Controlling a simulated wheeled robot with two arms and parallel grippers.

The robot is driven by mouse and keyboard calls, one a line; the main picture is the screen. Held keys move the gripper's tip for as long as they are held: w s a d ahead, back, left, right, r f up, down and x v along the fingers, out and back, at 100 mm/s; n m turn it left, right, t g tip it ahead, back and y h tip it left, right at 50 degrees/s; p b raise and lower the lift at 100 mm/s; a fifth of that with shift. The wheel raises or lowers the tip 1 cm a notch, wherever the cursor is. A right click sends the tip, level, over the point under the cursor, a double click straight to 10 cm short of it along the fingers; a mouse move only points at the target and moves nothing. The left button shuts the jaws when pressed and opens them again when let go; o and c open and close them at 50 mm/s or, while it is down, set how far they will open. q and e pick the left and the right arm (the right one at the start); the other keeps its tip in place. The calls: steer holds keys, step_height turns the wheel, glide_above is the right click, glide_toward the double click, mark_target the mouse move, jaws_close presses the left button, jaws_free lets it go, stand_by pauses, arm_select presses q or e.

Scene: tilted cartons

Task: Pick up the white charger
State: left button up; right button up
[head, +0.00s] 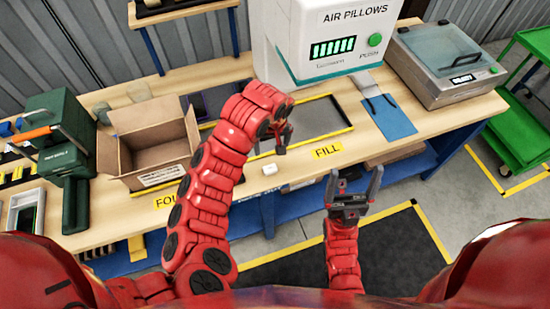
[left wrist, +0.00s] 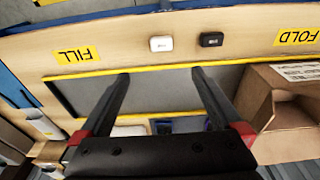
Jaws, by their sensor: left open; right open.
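The white charger (head: 270,169) is a small white block lying on the wooden bench top near its front edge, left of the yellow FILL label. In the left wrist view the white charger (left wrist: 161,44) lies just past my fingertips, beside a small black block (left wrist: 211,39). My left gripper (head: 282,137) is open and empty above the bench, behind the charger in the head view; its two fingers also show in the left wrist view (left wrist: 160,75). My right gripper (head: 353,171) is open and empty in front of the bench, right of the charger.
An open cardboard carton (head: 152,150) stands left of my left arm. A yellow-edged grey panel (head: 317,117) lies behind the charger. The air pillow machine (head: 330,40) stands at the back, and a blue sheet (head: 388,117) lies to the right.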

arm_select(q)
steer(key=b, duration=0.3)
glide_toward(270, 168)
step_height(270, 168, down, 3)
steer(key=b, duration=0.4)
steer(key=shift+a+f, duration=0.15)
steer(key=shift+a+f+b, duration=0.1)
steer(key=shift+f+b, duration=0.25)
steer(key=shift+b, duration=0.05)
steer(key=shift+w+f+p, duration=0.2)
steer(key=shift+f+p, duration=0.5)
steer(key=shift+p, duration=0.15)
steer(key=f, duration=0.1)
steer(key=f+p, duration=0.1)
steer(key=shift+w+f, duration=0.25)
steer(key=shift+f, duration=0.55)
steer(key=shift+c, duration=0.3)
